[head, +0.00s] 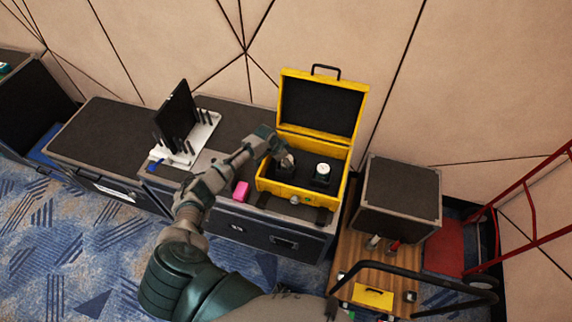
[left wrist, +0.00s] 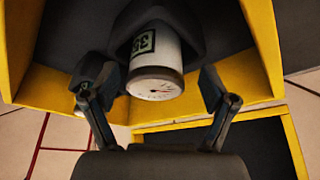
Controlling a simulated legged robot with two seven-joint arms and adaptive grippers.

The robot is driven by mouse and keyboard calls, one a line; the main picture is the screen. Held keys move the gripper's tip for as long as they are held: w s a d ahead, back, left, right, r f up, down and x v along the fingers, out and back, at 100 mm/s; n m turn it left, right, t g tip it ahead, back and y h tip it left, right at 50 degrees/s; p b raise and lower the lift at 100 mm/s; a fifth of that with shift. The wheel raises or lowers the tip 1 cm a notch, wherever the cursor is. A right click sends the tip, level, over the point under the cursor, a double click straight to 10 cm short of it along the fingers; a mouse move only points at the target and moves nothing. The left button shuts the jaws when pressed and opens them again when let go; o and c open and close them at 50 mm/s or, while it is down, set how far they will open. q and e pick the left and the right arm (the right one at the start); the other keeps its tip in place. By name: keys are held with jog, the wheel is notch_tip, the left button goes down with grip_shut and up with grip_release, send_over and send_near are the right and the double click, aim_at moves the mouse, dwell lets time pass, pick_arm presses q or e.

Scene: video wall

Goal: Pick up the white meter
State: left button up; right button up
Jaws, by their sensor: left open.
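The white meter (head: 323,170) stands in the dark insert of the open yellow case (head: 347,188), right of my left gripper. In the left wrist view the meter (left wrist: 157,65) is a white cylinder with a round dial on its end and a green label reading 35, in a dark seat. My left gripper (head: 289,162) is over the left part of the case. Its open fingers (left wrist: 160,95) appear on either side of the meter in the wrist view, with gaps to it. My right gripper is not in view.
The case's yellow lid (head: 322,103) stands raised behind. A pink block (head: 241,191) and a white stand with a dark screen (head: 188,140) are left on the black cases. A black box (head: 399,195) and a red hand truck (head: 512,215) are at right.

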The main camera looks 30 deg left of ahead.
pick_arm(q)
jog(key=shift+d+r, duration=0.1)
jog(key=shift+d, duration=0.2)
jog(key=c, duration=1.4)
jog(key=shift+a, duration=0.1)
